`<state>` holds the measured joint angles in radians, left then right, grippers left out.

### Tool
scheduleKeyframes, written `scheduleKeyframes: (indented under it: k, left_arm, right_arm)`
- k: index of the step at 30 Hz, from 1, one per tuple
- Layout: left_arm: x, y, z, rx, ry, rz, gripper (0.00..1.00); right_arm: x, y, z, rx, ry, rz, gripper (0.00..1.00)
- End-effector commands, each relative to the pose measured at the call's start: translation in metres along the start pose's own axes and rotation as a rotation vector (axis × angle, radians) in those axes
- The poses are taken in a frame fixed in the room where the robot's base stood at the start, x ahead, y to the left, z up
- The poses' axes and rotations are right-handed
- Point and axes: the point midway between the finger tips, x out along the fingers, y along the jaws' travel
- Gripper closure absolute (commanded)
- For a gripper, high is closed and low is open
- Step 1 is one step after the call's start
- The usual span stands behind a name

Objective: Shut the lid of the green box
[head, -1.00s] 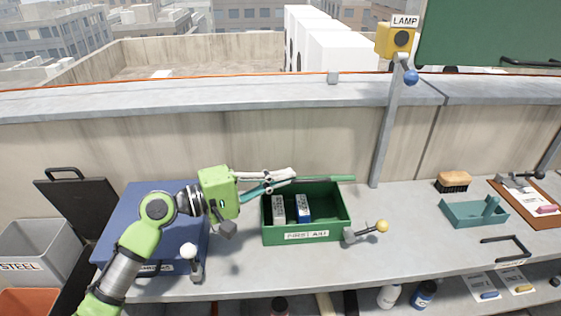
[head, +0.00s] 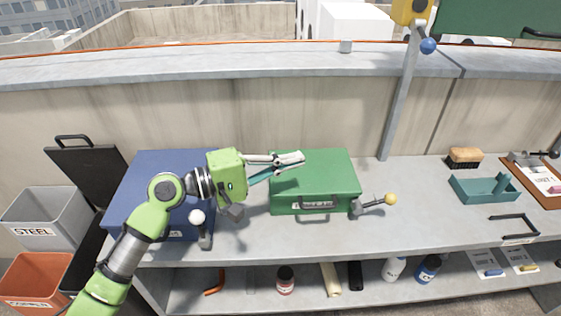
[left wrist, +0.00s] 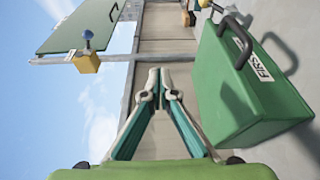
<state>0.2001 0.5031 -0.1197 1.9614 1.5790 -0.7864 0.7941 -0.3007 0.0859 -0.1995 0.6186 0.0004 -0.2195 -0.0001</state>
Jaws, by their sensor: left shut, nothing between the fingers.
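The green box (head: 316,176) stands on the bench with its lid down flat over the top, and its inside is hidden. Its handle and label are on the front in the head view. The box (left wrist: 245,85) also shows at the right in the left wrist view, its label partly visible. My left gripper (head: 302,160) is shut and empty, with its fingertips over or just behind the back left part of the lid; I cannot tell whether they touch it. The closed fingers (left wrist: 160,80) show beside the box in the wrist view. My right gripper is not in view.
A blue box (head: 150,165) stands left of the green box, under my left arm. A teal tray (head: 480,189) and a brush (head: 465,157) lie farther right. Bare bench lies between.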

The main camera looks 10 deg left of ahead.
Motion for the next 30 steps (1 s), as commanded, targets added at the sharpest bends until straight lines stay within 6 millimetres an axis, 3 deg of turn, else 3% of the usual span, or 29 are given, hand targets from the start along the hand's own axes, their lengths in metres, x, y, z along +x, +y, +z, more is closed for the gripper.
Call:
scheduleKeyframes:
  k: [5,12,18,30]
  left_arm:
    - [-0.023,-0.002,0.000,0.000,0.002,-0.004,1.00]
    - [-0.075,-0.002,0.000,-0.001,0.001,-0.005,1.00]
    - [-0.107,-0.001,0.000,-0.001,0.002,-0.002,1.00]
    - [-0.118,0.000,0.000,0.001,-0.001,-0.001,1.00]
  right_arm:
    - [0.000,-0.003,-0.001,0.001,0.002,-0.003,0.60]
    - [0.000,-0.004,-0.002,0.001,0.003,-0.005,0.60]
    - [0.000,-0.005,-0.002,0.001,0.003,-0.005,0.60]
    - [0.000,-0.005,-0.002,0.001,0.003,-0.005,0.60]
